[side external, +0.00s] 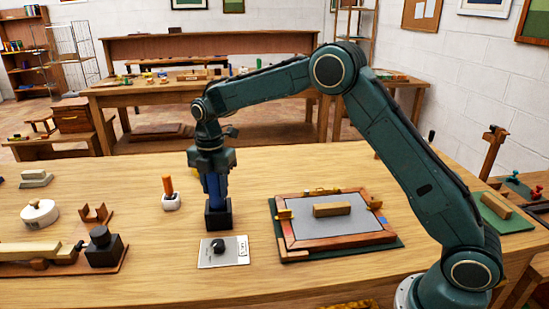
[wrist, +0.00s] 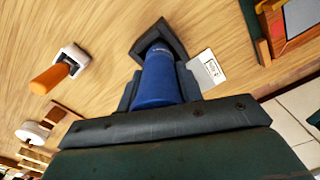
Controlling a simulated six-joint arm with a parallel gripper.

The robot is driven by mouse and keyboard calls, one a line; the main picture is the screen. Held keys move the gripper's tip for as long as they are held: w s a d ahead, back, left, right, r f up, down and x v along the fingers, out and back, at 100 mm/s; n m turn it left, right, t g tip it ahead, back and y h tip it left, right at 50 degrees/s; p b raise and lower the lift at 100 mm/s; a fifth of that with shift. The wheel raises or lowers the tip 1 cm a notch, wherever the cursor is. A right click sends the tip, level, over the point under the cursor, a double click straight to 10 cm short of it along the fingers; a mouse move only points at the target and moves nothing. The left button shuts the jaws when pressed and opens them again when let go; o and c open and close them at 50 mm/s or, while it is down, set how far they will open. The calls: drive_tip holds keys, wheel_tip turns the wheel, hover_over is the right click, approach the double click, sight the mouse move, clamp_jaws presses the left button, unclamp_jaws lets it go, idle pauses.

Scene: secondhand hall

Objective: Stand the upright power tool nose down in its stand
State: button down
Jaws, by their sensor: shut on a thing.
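The blue power tool (side external: 213,187) is upright between the fingers of my gripper (side external: 212,166), which is shut on it from above. In the wrist view the tool (wrist: 158,78) is a blue tapering body with the fingers on either side. Its lower end meets a dark, square, open-topped holder (side external: 218,217), which looks like the stand. The holder's rim (wrist: 143,38) surrounds the tool's far end in the wrist view. The nose is hidden, and I cannot tell how deep it sits.
A plate with a black knob (side external: 218,246) lies just in front of the holder. An orange-handled tool (side external: 168,186) in a white block stands to the left. A framed board (side external: 340,237) lies to the right. A black block (side external: 104,254) and a white round pot (side external: 39,213) are further left.

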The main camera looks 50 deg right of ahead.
drive_tip(key=c, duration=0.9)
unclamp_jaws()
drive_tip(key=shift+o, duration=0.2)
wheel_tip(320, 180, up, 14)
drive_tip(key=shift+f, duration=0.15)
